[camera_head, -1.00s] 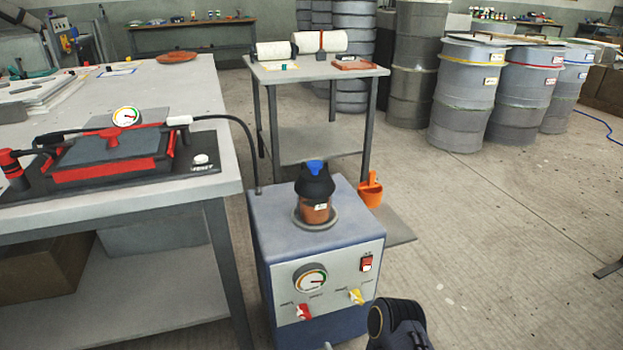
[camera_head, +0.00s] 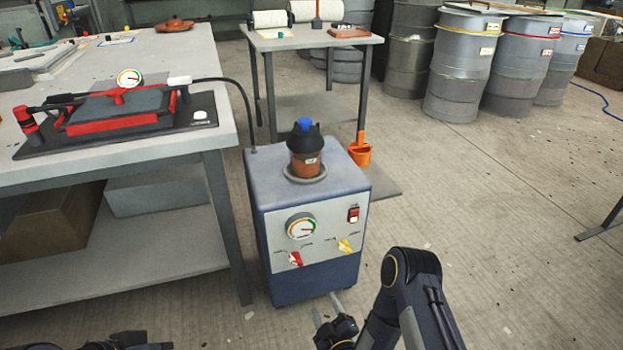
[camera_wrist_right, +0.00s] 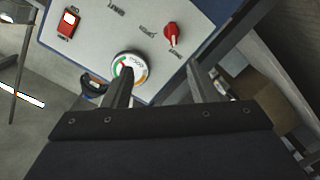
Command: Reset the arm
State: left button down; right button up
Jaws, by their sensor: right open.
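My right arm (camera_head: 411,270) reaches up from the bottom of the head view, bent at a dark joint. My right gripper (camera_head: 326,308) is low in front of the blue-grey pump unit (camera_head: 310,283); its two grey fingers are apart with nothing between them. In the right wrist view the gripper (camera_wrist_right: 160,82) is also open and empty, with the pump's front panel (camera_wrist_right: 195,25) behind it. One finger overlaps the pump's dial (camera_wrist_right: 130,68). I cannot tell whether a finger touches the panel. Only dark parts of my left arm (camera_head: 130,341) show at the bottom edge; its gripper is out of sight.
The left workbench (camera_head: 190,150) carries a red-and-black press-like device (camera_head: 118,110). A dark jar with a blue cap (camera_head: 305,150) stands on the pump. Several drums (camera_head: 463,60) stand at the back right. Floor right of the pump is clear.

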jog(key=w+d+r+m+g+h, duration=0.1)
jog(key=w+d+r+m, duration=0.1)
jog(key=w+d+r, duration=0.3)
jog(key=w+d+r+m+g+h, duration=0.1)
jog(key=w+d+r, duration=0.1)
jog(key=r, duration=0.6)
jog(key=s+d+r+m+g, duration=0.3)
jog(key=d+r, duration=0.3)
jog(key=r, duration=0.2)
jog(key=s+d+r+m+g, duration=0.2)
jog(key=s+d+r+m, duration=0.2)
jog(key=s+r, duration=0.6)
jog(key=s+m+g, duration=0.4)
jog(key=s, duration=1.7)
notch_tip(320, 180, up, 28)
jog(key=p, duration=2.8)
jog(key=shift+w, duration=0.15)
jog(key=shift+a, duration=0.1)
